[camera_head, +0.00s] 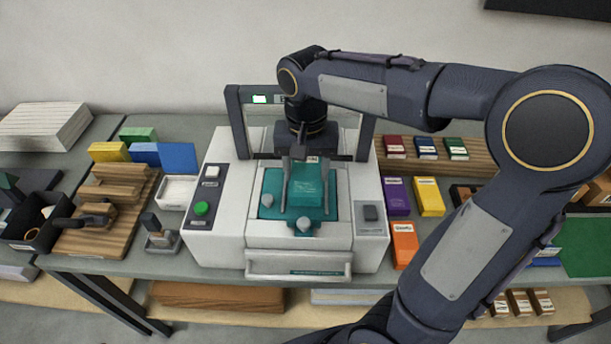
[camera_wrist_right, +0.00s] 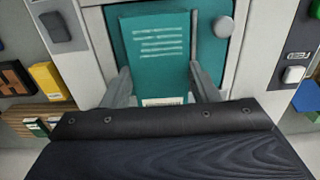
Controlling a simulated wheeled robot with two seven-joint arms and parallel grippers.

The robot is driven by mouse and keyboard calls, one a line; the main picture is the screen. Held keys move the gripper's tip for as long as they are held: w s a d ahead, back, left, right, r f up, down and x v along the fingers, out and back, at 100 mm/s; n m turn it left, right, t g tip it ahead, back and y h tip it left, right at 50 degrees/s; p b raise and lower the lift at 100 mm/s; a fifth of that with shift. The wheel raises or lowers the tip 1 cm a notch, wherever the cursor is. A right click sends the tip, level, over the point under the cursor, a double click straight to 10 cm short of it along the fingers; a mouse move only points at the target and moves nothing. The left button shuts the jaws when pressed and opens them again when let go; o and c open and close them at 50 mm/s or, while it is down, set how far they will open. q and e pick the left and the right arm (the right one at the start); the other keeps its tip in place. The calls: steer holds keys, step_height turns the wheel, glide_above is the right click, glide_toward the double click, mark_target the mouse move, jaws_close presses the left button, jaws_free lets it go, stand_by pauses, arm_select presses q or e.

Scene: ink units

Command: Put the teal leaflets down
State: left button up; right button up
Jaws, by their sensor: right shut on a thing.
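The teal leaflets (camera_head: 307,186) are a small block with pale lines of print on the cover. My right gripper (camera_head: 303,168) reaches down from above, shut on the leaflets with one finger along each side. In the right wrist view the leaflets (camera_wrist_right: 158,42) show between the two fingers (camera_wrist_right: 163,82). They are over the teal bed (camera_head: 268,211) of a white press-like machine (camera_head: 225,232). I cannot tell whether their underside touches the bed. My left gripper is not in view.
Round knobs (camera_head: 304,224) and side bars stand around the bed, and a dark frame (camera_head: 240,130) rises behind it. Left are a green button (camera_head: 201,208), a white tray (camera_head: 178,192) and wooden blocks. Right are purple (camera_head: 396,196), yellow (camera_head: 429,196) and orange (camera_head: 404,244) packs.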

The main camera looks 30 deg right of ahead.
mark_target(306, 172)
steer(key=shift+w+f, duration=0.15)
steer(key=shift+f, duration=1.55)
steer(key=shift+f, duration=0.25)
steer(key=o, duration=1.1)
steer(key=shift+r, duration=0.1)
steer(key=shift+c, duration=0.2)
step_height(306, 172, up, 12)
steer(key=shift+r, duration=0.1)
steer(key=s+a+f+n+t+y, duration=0.1)
steer(key=s+f+n+t+y, duration=0.1)
steer(key=s+f, duration=0.3)
steer(key=s+a+f+n+t+y, duration=0.1)
steer(key=s+f, duration=0.4)
steer(key=s, duration=0.5)
steer(key=a+n+t, duration=0.1)
steer(key=t, duration=0.1)
steer(key=shift+s+a+f+n+t+y, duration=0.15)
steer(key=shift+s+n+t+y, duration=0.15)
steer(key=shift+s+n+y, duration=0.1)
